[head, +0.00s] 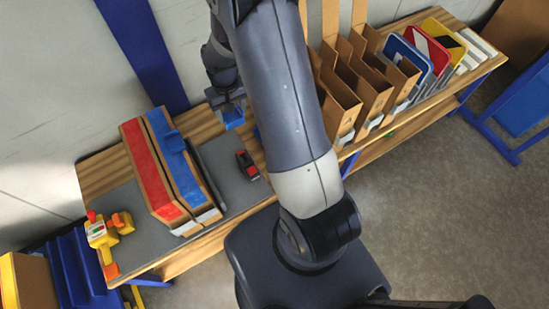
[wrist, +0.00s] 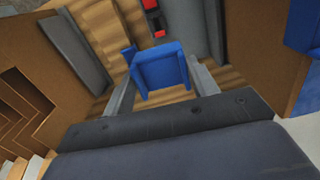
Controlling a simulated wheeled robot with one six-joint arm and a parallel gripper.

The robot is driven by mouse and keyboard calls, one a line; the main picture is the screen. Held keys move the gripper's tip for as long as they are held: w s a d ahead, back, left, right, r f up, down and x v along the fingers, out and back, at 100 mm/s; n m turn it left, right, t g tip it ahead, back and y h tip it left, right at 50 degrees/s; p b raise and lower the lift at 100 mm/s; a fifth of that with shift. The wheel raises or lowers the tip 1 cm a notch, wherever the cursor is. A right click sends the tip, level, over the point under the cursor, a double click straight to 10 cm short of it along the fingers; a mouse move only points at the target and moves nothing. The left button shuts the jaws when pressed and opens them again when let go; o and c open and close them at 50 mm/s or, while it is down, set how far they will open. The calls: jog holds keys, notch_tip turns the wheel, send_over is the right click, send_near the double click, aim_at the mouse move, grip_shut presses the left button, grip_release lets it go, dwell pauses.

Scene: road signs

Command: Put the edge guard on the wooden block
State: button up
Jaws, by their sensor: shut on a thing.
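My gripper (wrist: 163,84) is shut on a blue U-shaped piece, which I take to be the edge guard (wrist: 162,66). Its two fingers sit on either side of it in the wrist view. In the head view the edge guard (head: 233,118) hangs under my gripper (head: 229,104), over the back part of the bench. I cannot tell whether it touches the bench top. No separate wooden block can be made out with certainty. My arm hides part of the bench. A second small blue piece (wrist: 128,53) shows beside the guard in the wrist view.
Wood-edged slabs with red (head: 147,170) and blue (head: 183,175) faces stand left of my gripper on a grey mat (head: 128,208). A red and black tool (head: 247,164) lies nearby. A yellow tool (head: 100,235) is at the left end. Brown holders (head: 345,100) and signs stand right.

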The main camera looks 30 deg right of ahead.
aim_at(235, 117)
jog(key=shift+s+f+b, duration=0.3)
jog(key=shift+f, duration=0.2)
jog(key=shift+s+f+b, duration=0.15)
jog(key=shift+f+b, duration=0.2)
jog(key=shift+b, duration=0.05)
jog(key=f+b, duration=0.2)
jog(key=b, duration=0.1)
jog(key=f+b, duration=0.1)
jog(key=f, duration=0.1)
jog(key=shift+d+m, duration=0.3)
jog(key=s+d+f+m+b, duration=0.6)
jog(key=d+f+m+b, duration=0.4)
jog(key=m+b, duration=1.1)
jog(key=f+n+b, duration=0.1)
jog(key=f+b, duration=0.1)
jog(key=f+n+b, duration=0.1)
jog(key=f+b, duration=0.1)
jog(key=f, duration=0.1)
jog(key=d+f+n+b, duration=0.1)
jog(key=f+n+b, duration=0.1)
jog(key=f, duration=0.1)
jog(key=shift+s+d+f, duration=0.1)
jog(key=shift+s+f, duration=0.05)
jog(key=shift+s, duration=0.05)
jog(key=shift+f+b, duration=0.55)
jog(key=shift+f, duration=0.05)
